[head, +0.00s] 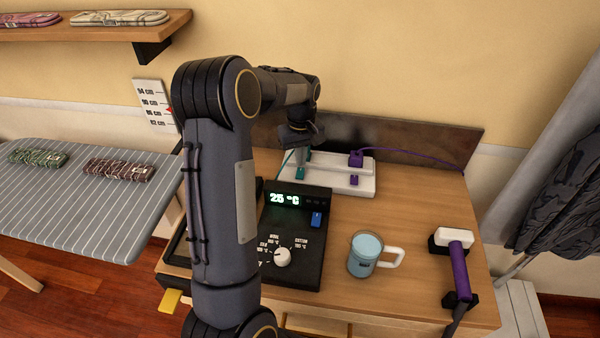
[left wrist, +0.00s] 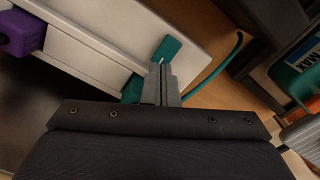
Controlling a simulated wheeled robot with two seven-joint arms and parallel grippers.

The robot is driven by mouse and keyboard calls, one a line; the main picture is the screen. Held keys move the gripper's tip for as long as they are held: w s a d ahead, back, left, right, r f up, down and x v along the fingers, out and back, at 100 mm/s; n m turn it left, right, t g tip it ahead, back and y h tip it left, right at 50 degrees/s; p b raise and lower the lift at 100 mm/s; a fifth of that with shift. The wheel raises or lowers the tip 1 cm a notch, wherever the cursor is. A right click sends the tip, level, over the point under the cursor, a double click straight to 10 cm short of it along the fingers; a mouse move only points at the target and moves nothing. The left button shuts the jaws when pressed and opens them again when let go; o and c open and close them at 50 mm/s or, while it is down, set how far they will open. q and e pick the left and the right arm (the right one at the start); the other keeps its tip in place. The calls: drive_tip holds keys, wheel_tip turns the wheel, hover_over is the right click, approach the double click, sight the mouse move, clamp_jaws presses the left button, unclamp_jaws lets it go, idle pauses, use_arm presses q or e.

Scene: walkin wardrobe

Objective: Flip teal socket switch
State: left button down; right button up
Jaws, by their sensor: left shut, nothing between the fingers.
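The white power strip (head: 345,180) lies at the back of the wooden table. Its teal switch (head: 300,174) sits near the left end and shows as a teal rocker in the left wrist view (left wrist: 168,48). A teal plug (left wrist: 131,90) with a teal cable is partly hidden behind my gripper. My left gripper (head: 300,160) is shut and empty, pointing down over the strip's left end. In the left wrist view its fingertips (left wrist: 160,68) are right beside the teal switch; I cannot tell whether they touch it. My right gripper is not in view.
A purple plug (head: 356,158) and purple switch (head: 354,180) are on the strip's right part. A black control panel (head: 300,250) reads 25 °C. A blue-filled cup (head: 364,255) and a purple-handled device (head: 460,270) stand at right. An ironing board (head: 80,200) is at left.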

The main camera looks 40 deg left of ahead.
sight(301, 168)
use_arm(q)
drive_tip(key=shift+f+b, duration=0.7)
drive_tip(key=shift+f, duration=0.4)
idle(0.9)
drive_tip(key=shift+s+r, duration=0.1)
drive_tip(key=shift+r+p, duration=2.8)
drive_tip(key=shift+r, duration=0.65)
